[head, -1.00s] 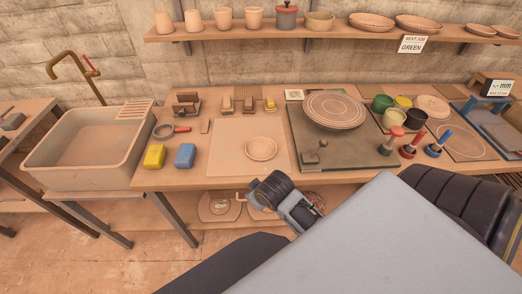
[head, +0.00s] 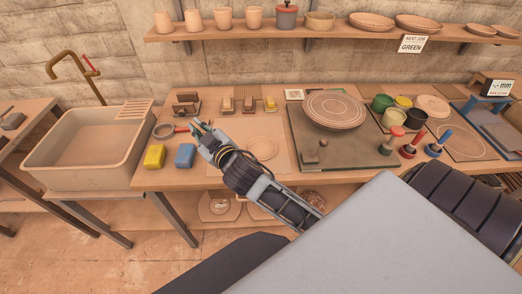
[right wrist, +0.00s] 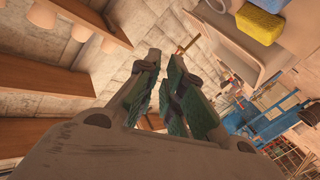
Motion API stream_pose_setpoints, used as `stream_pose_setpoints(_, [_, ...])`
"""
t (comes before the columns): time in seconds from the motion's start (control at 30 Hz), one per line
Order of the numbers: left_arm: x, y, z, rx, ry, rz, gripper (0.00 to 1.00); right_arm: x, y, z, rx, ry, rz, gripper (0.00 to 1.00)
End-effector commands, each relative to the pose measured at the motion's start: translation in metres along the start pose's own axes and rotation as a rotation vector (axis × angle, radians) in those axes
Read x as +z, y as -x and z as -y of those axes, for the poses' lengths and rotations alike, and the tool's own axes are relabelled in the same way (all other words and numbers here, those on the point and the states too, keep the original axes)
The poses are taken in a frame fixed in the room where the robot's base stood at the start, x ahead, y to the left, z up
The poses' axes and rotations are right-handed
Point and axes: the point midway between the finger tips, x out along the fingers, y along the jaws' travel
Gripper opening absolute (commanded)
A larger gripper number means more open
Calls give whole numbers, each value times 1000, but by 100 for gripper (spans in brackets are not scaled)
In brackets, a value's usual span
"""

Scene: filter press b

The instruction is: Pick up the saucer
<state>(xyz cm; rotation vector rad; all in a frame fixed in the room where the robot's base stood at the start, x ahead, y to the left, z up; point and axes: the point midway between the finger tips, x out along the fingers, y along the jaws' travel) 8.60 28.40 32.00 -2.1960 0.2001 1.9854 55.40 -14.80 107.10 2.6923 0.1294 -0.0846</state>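The saucer does not show clearly in the right wrist view. My left gripper is out of view.
A yellow sponge (head: 154,157) and a blue sponge (head: 185,156) lie left of the board. A dark green slab (head: 365,154) bears a large round plate (head: 335,109) to the right. A sink (head: 92,150) stands at the left; a shelf (head: 335,31) runs above.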

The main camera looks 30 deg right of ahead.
Motion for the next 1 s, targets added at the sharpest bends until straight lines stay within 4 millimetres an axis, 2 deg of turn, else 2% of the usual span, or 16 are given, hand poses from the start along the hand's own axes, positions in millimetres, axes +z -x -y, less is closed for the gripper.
stream_pose_setpoints(0.03, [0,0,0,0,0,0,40,-19,-3,1,2,25,-67,9])
stream_pose_setpoints(0.1, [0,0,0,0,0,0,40,-45,-6,4,1,60,-163,9])
stream_pose_setpoints(0.23, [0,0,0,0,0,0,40,-91,-4,14,-11,128,-337,9])
stream_pose_setpoints(0.5, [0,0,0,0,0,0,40,-171,17,48,-76,294,-686,9])
stream_pose_setpoints(0.73, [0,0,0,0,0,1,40,-214,49,91,-176,462,-956,9])
stream_pose_setpoints(0.87, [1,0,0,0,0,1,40,-225,68,118,-252,569,-1091,9])
stream_pose_setpoints(1.0, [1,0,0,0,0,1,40,-226,88,147,-347,694,-1223,9])
